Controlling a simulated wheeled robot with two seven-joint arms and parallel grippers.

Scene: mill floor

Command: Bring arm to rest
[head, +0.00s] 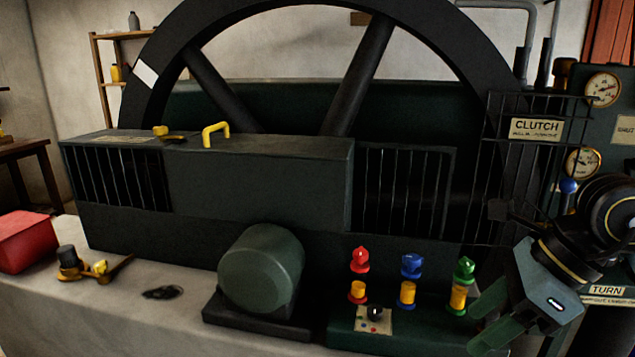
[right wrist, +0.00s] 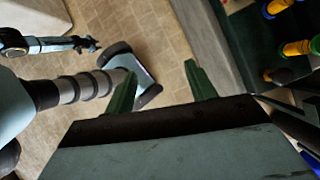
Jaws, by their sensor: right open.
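My right gripper (head: 480,322) is at the lower right of the head view, in front of the right end of the bench panel. Its green fingers are apart and nothing is between them. The right wrist view also shows the open, empty fingers (right wrist: 160,70) above the tiled floor. My left arm (right wrist: 50,42) shows small at the upper left of the right wrist view. Its jaws are too small to tell open from shut. The left arm is outside the head view.
Red (head: 359,261), blue (head: 411,266) and green (head: 464,270) topped posts stand close left of my right gripper. A caged clutch guard (head: 518,180) and gauges (head: 602,89) are behind it. A red box (head: 25,241) sits far left. The floor (right wrist: 150,30) below is clear beside my base.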

